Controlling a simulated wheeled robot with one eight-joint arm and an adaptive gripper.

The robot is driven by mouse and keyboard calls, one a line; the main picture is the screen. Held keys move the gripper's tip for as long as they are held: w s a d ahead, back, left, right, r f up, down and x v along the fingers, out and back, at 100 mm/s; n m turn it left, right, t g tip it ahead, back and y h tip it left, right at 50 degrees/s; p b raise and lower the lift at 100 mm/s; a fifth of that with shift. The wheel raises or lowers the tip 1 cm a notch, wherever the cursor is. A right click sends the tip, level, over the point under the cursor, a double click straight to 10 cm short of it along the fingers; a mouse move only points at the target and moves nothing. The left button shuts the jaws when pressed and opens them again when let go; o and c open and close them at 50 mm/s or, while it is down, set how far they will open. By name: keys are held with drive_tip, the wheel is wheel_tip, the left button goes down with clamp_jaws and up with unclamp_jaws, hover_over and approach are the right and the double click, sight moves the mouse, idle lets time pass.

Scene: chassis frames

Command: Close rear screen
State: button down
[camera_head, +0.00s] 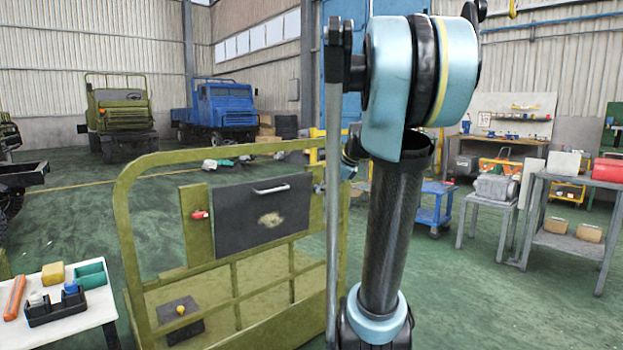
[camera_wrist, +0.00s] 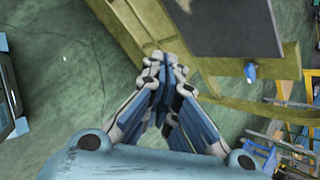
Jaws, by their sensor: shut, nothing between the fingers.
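The screen looks to be the dark grey panel (camera_head: 262,213) with a light bar handle (camera_head: 271,189) on top, set in an olive metal frame (camera_head: 128,235). It looks near upright; I cannot tell whether it is fully closed. A small red piece (camera_head: 200,214) sits on the olive post left of it. In the wrist view, a dark panel (camera_wrist: 228,25) lies at the upper right beside olive framing (camera_wrist: 225,72), with a small blue piece (camera_wrist: 250,73) below it. My gripper (camera_wrist: 170,75) is shut and empty, left of and below that panel. In the head view my arm hides it.
A white table (camera_head: 72,325) with tools stands at the lower left. Two trucks, olive (camera_head: 120,112) and blue (camera_head: 215,108), are at the back.

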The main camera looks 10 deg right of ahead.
drive_tip(key=w+d+r+m+t+y, duration=0.1)
drive_tip(key=w+d+r+m, duration=0.2)
drive_tip(key=w, duration=0.4)
drive_tip(key=w+d+r+m+t, duration=0.1)
drive_tip(key=w+d+r+m, duration=0.15)
drive_tip(key=w+m, duration=0.35)
approach(305, 180)
drive_tip(key=shift+x, duration=2.35)
drive_tip(key=shift+d+f, duration=0.1)
drive_tip(key=shift+d, duration=0.05)
drive_tip(key=w+a, duration=0.1)
drive_tip(key=w+a+r, duration=0.1)
drive_tip(key=w, duration=0.1)
drive_tip(key=shift+w+a, duration=0.1)
drive_tip(key=shift+f, duration=0.1)
